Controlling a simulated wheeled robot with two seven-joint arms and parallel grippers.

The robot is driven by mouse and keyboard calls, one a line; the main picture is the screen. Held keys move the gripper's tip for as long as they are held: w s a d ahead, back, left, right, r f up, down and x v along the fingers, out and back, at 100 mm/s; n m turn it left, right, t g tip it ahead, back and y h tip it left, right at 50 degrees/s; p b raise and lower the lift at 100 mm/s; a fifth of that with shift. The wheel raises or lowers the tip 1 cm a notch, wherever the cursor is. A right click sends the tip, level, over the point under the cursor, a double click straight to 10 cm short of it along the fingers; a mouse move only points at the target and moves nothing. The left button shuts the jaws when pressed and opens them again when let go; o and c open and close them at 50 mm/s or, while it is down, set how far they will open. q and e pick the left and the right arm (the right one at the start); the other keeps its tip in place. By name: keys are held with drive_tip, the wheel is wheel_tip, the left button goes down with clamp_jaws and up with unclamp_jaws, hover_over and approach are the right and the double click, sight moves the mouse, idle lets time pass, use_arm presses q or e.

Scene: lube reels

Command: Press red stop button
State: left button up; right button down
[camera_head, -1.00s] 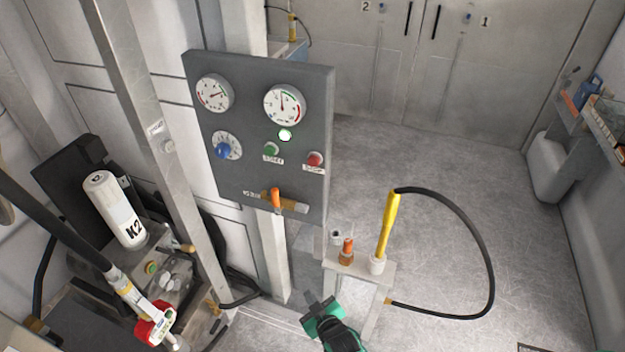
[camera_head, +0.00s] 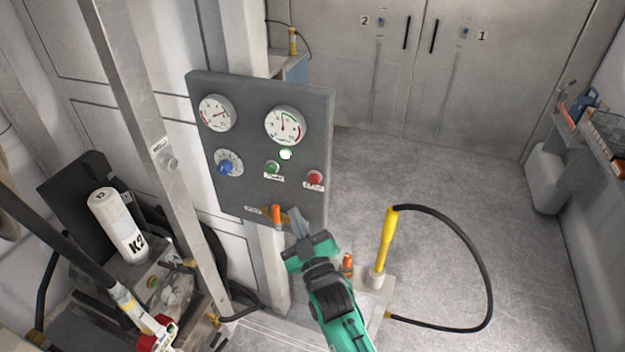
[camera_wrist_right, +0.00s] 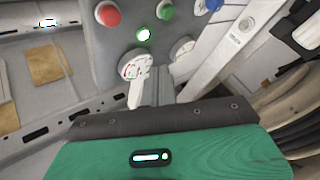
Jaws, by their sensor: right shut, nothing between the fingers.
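The red stop button (camera_head: 314,178) sits at the lower right of the dark grey control panel (camera_head: 245,190), with a label under it. In the right wrist view the red button (camera_wrist_right: 108,14) shows at the top left. My right gripper (camera_head: 298,218) is shut and empty, in front of the panel's lower edge, below and a little left of the red button in the head view. In the right wrist view its fingers (camera_wrist_right: 150,88) reach up towards the panel. I cannot tell whether they touch it. My left gripper is not in view.
A green button (camera_head: 272,167), a lit green lamp (camera_head: 286,154), a blue knob (camera_head: 225,168) and an orange-handled valve (camera_head: 276,213) share the panel. A yellow hose handle (camera_head: 387,240) stands on a small stand at the right. Open floor lies beyond.

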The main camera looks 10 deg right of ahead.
sight(314, 179)
drive_tip(key=shift+w, duration=0.1)
drive_tip(key=w+d+b, duration=0.2)
drive_tip(key=w+d, duration=0.2)
drive_tip(key=w, duration=0.3)
drive_tip(key=shift+w+d, duration=0.25)
idle(2.2)
drive_tip(key=shift+w+d, duration=0.2)
drive_tip(key=shift+w, duration=0.15)
drive_tip(key=shift+w+d, duration=0.2)
drive_tip(key=shift+w, duration=0.2)
idle(0.7)
drive_tip(key=shift+s, duration=0.15)
drive_tip(key=shift+s+a+p, duration=0.3)
drive_tip(key=shift+s+a, duration=0.15)
drive_tip(key=shift+s, duration=0.2)
